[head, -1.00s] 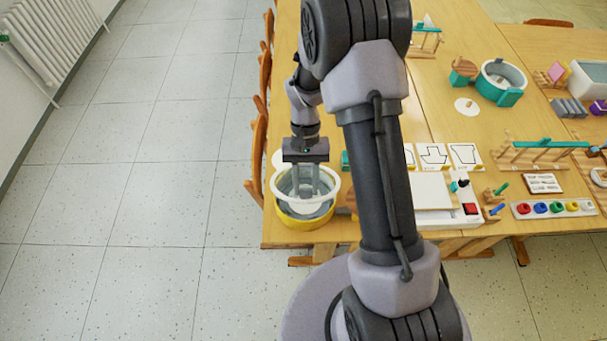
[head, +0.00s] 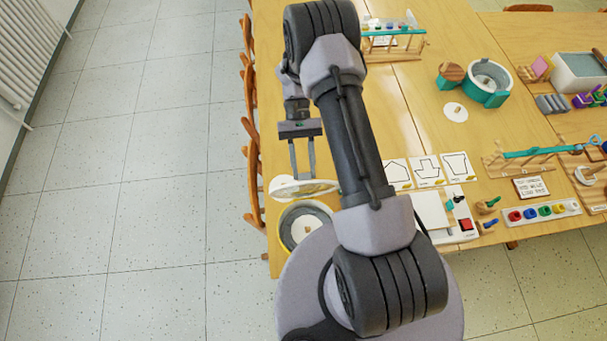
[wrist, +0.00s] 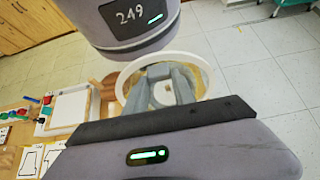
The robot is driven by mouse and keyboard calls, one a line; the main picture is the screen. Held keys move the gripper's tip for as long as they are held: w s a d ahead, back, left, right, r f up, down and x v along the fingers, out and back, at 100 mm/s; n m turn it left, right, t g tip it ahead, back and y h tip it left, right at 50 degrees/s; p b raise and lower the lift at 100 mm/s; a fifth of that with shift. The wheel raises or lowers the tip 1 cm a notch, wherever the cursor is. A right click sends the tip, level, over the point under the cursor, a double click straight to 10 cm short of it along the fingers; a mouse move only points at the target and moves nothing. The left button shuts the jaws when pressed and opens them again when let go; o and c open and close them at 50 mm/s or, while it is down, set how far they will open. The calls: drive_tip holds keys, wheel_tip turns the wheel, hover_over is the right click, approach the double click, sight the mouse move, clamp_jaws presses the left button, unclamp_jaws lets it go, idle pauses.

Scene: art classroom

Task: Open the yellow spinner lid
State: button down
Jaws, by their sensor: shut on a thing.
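The yellow spinner (head: 284,236) stands at the table's near left corner in the head view, uncovered, with its grey inner bowl and a pale disc showing inside. Its lid has a white rim (head: 328,184) and is off the spinner, tilted a little, above its back edge. My gripper (head: 303,178) points down and is shut on the lid near its middle. In the wrist view the lid's white ring (wrist: 124,76) circles the grey fingers (wrist: 166,92). The exact grip point is hard to make out.
A teal spinner (head: 487,98) stands farther back, with a white disc (head: 455,113) before it. White shape cards (head: 428,169) and a white box with a red button (head: 465,226) lie to the right. Chairs (head: 251,150) line the left edge, with open floor beyond.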

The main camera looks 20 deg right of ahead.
drive_tip(key=shift+w+d+f+b, duration=0.15)
drive_tip(key=shift+w+d, duration=0.1)
drive_tip(key=shift+w, duration=0.45)
drive_tip(key=shift+w+d+f+b, duration=0.1)
drive_tip(key=shift+w+d+f, duration=0.15)
drive_tip(key=shift+w, duration=0.5)
drive_tip(key=shift+w+d+f+b, duration=0.15)
drive_tip(key=shift+w+d, duration=0.1)
drive_tip(key=shift+w, duration=0.45)
drive_tip(key=shift+r, duration=0.1)
drive_tip(key=c, duration=1)
unclamp_jaws()
drive_tip(key=shift+w, duration=0.1)
drive_tip(key=shift+c, duration=0.2)
drive_tip(key=v, duration=0.7)
drive_tip(key=shift+w+p, duration=0.15)
drive_tip(key=shift+p, duration=0.25)
drive_tip(key=shift+r, duration=0.25)
